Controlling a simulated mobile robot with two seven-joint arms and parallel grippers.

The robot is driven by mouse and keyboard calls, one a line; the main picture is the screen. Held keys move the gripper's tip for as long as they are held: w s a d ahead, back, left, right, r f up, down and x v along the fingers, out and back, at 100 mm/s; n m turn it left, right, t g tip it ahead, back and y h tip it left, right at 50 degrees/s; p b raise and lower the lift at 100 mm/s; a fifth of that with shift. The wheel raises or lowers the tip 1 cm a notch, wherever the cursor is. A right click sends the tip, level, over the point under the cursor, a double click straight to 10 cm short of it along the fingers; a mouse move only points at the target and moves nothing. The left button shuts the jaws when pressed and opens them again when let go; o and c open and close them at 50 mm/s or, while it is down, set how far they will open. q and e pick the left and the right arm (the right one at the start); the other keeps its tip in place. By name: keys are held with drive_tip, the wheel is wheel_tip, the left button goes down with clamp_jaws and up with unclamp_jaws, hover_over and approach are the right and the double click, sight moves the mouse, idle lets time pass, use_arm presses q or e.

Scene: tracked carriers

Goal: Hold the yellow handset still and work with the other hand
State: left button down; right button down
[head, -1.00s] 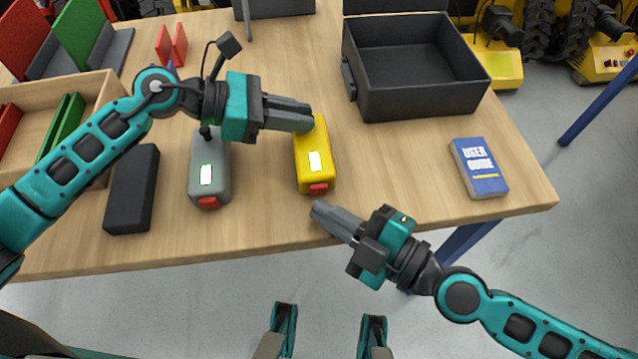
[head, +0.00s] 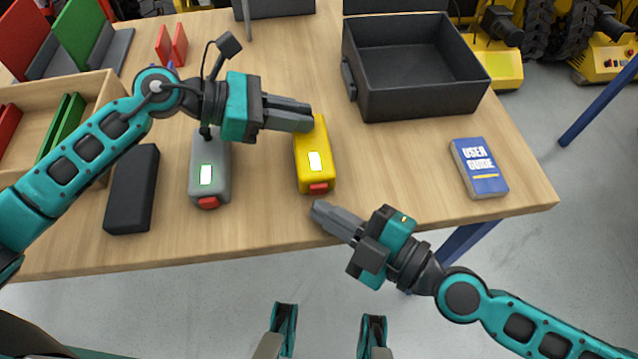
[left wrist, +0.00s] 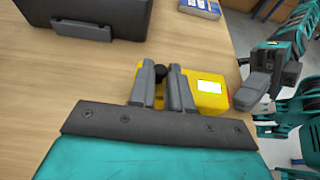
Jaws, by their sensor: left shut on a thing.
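The yellow handset (head: 313,150) lies on the wooden table, with a lit pale screen and a red part at its near end. My left gripper (head: 308,118) is shut on its far end; in the left wrist view the two fingers (left wrist: 161,88) close on a dark knob-like part of the yellow handset (left wrist: 207,93). My right gripper (head: 318,212) is at the table's front edge, just short of the handset's red end (head: 319,187) and apart from it. Its fingertips look close together, but I cannot tell whether they are fully shut.
A grey handset (head: 209,170) and a black block (head: 132,188) lie to the left. An open black case (head: 368,104) stands at the back right, a blue user guide (head: 479,168) at the right. A wooden tray (head: 105,92) holds red and green plates. Table between handset and guide is clear.

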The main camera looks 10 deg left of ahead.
drive_tip(key=shift+w, duration=0.2)
drive_tip(key=shift+w+r, duration=0.1)
drive_tip(key=shift+w, duration=0.1)
drive_tip(key=shift+w+r, duration=0.2)
drive_tip(key=shift+w, duration=0.4)
idle(1.8)
drive_tip(key=shift+s, duration=0.1)
drive_tip(key=shift+s+f, duration=0.2)
drive_tip(key=shift+s, duration=0.55)
drive_tip(key=shift+s+d, duration=0.3)
drive_tip(key=shift+s, duration=0.65)
drive_tip(key=shift+s+d, duration=0.25)
drive_tip(key=shift+s, duration=0.7)
drive_tip(key=shift+s, duration=0.1)
idle(2.0)
